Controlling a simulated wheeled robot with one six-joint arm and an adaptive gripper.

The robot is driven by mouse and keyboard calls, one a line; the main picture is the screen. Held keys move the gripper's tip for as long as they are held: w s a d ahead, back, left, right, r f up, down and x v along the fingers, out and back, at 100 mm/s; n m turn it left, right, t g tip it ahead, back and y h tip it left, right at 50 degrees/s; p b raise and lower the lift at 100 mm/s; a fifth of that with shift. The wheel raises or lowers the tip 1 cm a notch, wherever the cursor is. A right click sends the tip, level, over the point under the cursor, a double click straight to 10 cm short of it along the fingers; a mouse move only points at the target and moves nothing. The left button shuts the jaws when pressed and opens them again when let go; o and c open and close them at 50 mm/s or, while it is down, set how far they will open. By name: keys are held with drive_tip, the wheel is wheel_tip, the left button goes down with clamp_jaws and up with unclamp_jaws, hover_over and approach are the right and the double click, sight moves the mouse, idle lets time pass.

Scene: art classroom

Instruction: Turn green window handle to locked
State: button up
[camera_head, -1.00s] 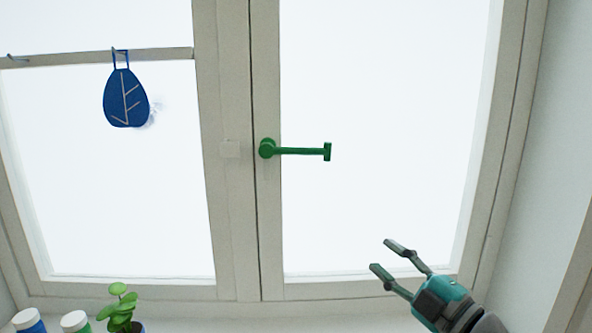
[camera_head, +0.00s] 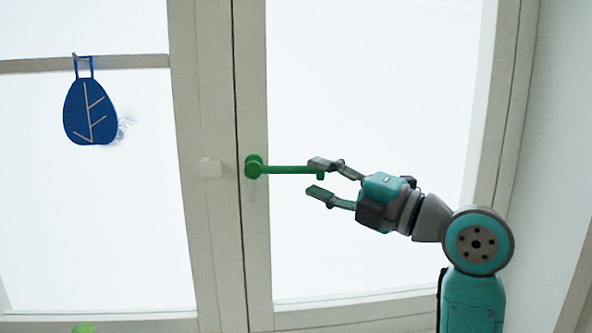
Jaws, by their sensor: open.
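The green window handle (camera_head: 285,169) is mounted on the frame of the right window sash. Its round base (camera_head: 254,167) is at the left and its lever points horizontally to the right. My gripper (camera_head: 315,178) is open at the lever's free right end. The upper finger overlaps the top of the lever's tip in the picture, and the lower finger is below it. The upper finger hides part of the tip. I cannot tell whether either finger touches the handle.
A pale latch block (camera_head: 211,168) sits on the frame left of the handle. A blue leaf-shaped ornament (camera_head: 91,112) hangs from a rail (camera_head: 135,62) across the left window. A bit of green plant (camera_head: 83,328) shows at the bottom edge. The right pane is clear.

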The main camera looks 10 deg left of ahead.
sight(301, 172)
drive_tip(key=shift+x, duration=2.7)
drive_tip(key=shift+c, duration=0.2)
clamp_jaws()
